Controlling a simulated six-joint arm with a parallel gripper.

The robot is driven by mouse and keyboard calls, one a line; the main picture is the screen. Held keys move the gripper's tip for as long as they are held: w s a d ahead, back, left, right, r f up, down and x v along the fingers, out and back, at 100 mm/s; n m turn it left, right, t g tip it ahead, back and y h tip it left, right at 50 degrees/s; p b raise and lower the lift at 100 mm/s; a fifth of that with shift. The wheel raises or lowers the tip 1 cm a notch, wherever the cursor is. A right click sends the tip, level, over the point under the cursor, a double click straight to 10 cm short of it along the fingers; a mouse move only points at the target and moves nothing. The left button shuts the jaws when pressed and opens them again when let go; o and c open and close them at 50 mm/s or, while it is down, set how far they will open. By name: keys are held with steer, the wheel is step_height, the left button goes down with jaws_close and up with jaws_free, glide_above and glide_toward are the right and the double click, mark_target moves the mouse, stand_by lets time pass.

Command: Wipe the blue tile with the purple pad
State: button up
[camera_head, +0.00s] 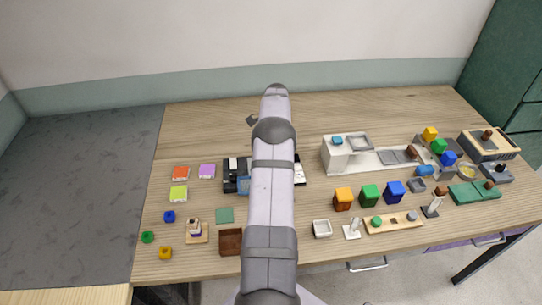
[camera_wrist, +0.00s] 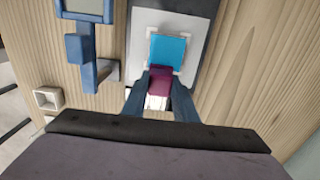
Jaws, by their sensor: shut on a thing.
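The purple pad (camera_wrist: 159,80) is between the two fingers of my gripper (camera_wrist: 160,98) in the wrist view, and the gripper is shut on it. The blue tile (camera_wrist: 168,51) lies on a white plate on a grey board, just beyond the pad. The pad overlaps the near edge of the tile in the picture; I cannot tell whether they touch.
A blue-framed device (camera_wrist: 85,10) and a blue upright part (camera_wrist: 80,50) stand left of the board in the wrist view. In the head view, coloured blocks stand right of my arm, and a brown box (camera_head: 231,242) is to its left.

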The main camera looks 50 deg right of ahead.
steer(key=shift+r+p, duration=2)
steer(key=shift+r, duration=1.7)
steer(key=shift+w+a, duration=0.1)
steer(key=shift+w, duration=0.05)
steer(key=w+a+n+b, duration=0.1)
steer(key=w+a+n, duration=0.3)
steer(key=a, duration=0.4)
steer(key=w+a+n, duration=0.3)
steer(key=a+n, duration=0.2)
steer(key=a, duration=0.3)
steer(key=w+a+n+b, duration=0.1)
steer(key=w+a+n, duration=0.3)
steer(key=a, duration=0.4)
steer(key=s+a+f+n+b, duration=0.1)
steer(key=s+a+n, duration=0.3)
steer(key=a+n, duration=0.3)
steer(key=s+a+f+n+b, duration=0.1)
steer(key=s+a+n, duration=0.3)
steer(key=a, duration=1.2)
steer(key=n, duration=0.3)
steer(key=shift+f, duration=0.15)
steer(key=shift+d, duration=0.1)
